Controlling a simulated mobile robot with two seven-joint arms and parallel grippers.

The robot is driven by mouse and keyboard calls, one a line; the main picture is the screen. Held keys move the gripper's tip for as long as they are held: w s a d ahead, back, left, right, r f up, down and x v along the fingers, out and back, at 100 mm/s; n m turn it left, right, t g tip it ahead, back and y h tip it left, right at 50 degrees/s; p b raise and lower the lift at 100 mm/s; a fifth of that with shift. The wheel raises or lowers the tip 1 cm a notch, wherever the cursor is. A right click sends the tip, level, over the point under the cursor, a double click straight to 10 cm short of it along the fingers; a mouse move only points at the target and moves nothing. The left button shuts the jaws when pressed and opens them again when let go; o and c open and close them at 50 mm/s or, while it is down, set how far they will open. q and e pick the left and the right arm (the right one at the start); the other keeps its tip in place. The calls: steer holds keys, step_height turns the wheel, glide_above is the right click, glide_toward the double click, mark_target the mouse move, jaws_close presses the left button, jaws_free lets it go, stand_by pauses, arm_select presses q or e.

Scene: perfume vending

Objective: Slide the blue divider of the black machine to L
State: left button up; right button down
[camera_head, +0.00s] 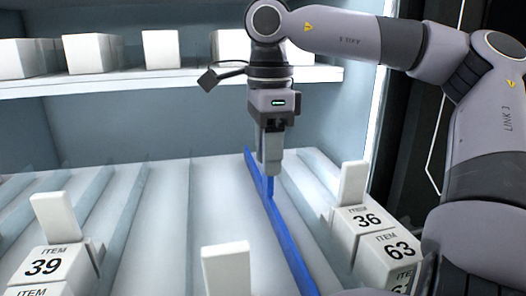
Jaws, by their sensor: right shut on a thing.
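The blue divider (282,238) is a long thin strip on the lower shelf of the black machine (408,120). It runs from the back middle toward the front, slanting right as it nears me. My right gripper (270,170) points down and is shut on the upright part of the blue divider near its far end. The fingers hide part of the divider there. My left gripper is not in the view.
White boxes marked 36 and 63 (385,245) stand right of the divider. A box marked 39 (48,268) stands at the left, and a plain white block (226,270) at the front middle. The upper shelf (150,80) holds several white boxes. The lane left of the divider is bare farther back.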

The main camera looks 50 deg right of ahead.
steer(key=c, duration=1)
jaws_free()
steer(key=shift+r, duration=0.1)
steer(key=o, duration=0.3)
steer(key=shift+s+d, duration=0.2)
steer(key=shift+s, duration=0.05)
steer(key=shift+w, duration=0.1)
steer(key=shift+r, duration=3.55)
